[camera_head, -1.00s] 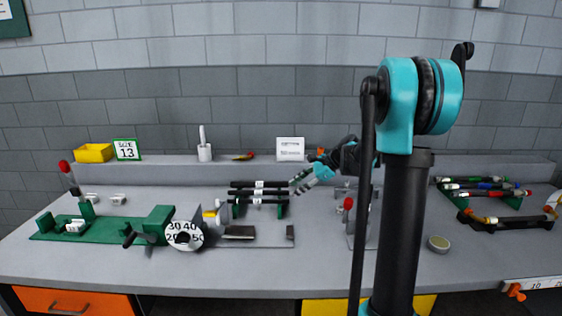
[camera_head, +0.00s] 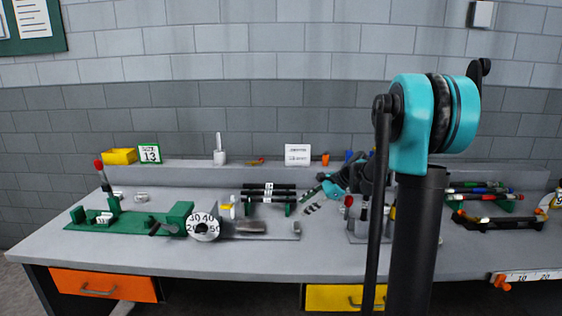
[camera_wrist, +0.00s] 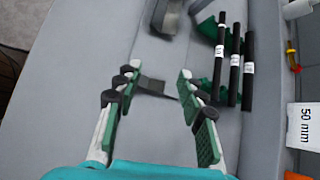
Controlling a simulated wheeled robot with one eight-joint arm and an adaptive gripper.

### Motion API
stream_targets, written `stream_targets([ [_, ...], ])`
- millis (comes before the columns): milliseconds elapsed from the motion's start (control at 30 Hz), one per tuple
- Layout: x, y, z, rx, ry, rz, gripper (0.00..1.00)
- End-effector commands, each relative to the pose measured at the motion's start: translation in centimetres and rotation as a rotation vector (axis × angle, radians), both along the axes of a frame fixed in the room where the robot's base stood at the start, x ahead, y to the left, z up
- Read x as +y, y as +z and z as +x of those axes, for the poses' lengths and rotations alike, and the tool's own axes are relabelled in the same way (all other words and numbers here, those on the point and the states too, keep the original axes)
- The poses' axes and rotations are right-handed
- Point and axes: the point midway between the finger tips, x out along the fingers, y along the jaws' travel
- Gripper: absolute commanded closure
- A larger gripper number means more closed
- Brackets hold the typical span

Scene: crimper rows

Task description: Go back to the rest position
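My gripper (camera_wrist: 155,112) is open in the wrist view, with nothing between its green-padded fingers. In the head view my gripper (camera_head: 312,199) is a small shape above the bench, right of a rack of black rods with white labels (camera_head: 268,190). The wrist view shows the black rods (camera_wrist: 234,66) beyond the right finger, apart from it. My arm's column and teal joint cover part of the bench in the head view.
A green fixture with a numbered dial (camera_head: 202,226) stands left on the grey bench (camera_head: 160,258). A yellow bin (camera_head: 120,156) and a size sign (camera_head: 150,153) are at the back. Racks of coloured-band rods (camera_head: 480,189) stand right. A white "50 mm" card (camera_wrist: 304,126) shows at right.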

Motion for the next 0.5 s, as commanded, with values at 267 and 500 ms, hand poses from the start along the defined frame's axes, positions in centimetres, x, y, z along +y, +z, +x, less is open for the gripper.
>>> stream_targets([
  [267,-0.3,-1.1,-3.4,-0.091,0.091,-0.114,0.61],
  [500,-1.3,-2.9,-8.2,-0.214,0.24,-0.282,0.61],
])
